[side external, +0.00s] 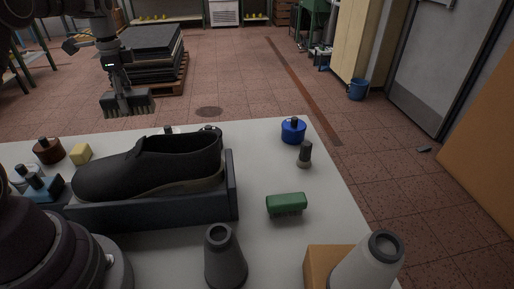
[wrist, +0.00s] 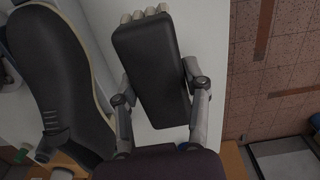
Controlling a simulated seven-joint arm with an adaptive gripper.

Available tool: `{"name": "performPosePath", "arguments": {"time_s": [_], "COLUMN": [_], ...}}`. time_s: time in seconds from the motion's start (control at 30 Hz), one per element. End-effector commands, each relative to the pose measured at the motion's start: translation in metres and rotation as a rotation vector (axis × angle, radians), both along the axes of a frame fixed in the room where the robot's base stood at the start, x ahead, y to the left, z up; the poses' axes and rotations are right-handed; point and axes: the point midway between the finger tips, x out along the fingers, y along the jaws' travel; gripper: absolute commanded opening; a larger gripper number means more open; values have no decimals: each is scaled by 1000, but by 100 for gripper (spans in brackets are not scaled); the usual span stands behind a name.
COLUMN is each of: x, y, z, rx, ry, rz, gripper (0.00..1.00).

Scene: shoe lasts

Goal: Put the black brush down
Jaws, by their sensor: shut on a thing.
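The black brush (side external: 128,105) is in my gripper (side external: 120,88) at the upper left of the side external view, bristles down. It is held up in the air, appearing above the far edge of the table. In the wrist view the black brush (wrist: 150,70) shows its dark flat back, with pale bristles at its far end. The two fingers of my gripper (wrist: 160,90) are shut on its sides. The white table (side external: 265,245) shows beneath and beside the brush in the wrist view.
A dark shoe (side external: 150,165) sits in a dark tray (side external: 160,213). Bare table lies between the tray and the green brush.

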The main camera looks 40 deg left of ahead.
Motion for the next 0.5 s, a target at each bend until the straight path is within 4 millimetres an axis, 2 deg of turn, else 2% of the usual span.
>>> {"name": "performPosePath", "arguments": {"time_s": [0.03, 0.13, 0.3, 0.4, 0.5], "x": [14, 34, 48, 46, 43], "y": [-20, -66, -149, -182, -198], "z": [11, 34, 72, 86, 92], "rx": [5, 9, 3, -4, -8], "ry": [-5, -7, -13, -12, -8], "rz": [6, 58, 154, 195, 232], "gripper": [8, 8, 8, 8, 8]}}
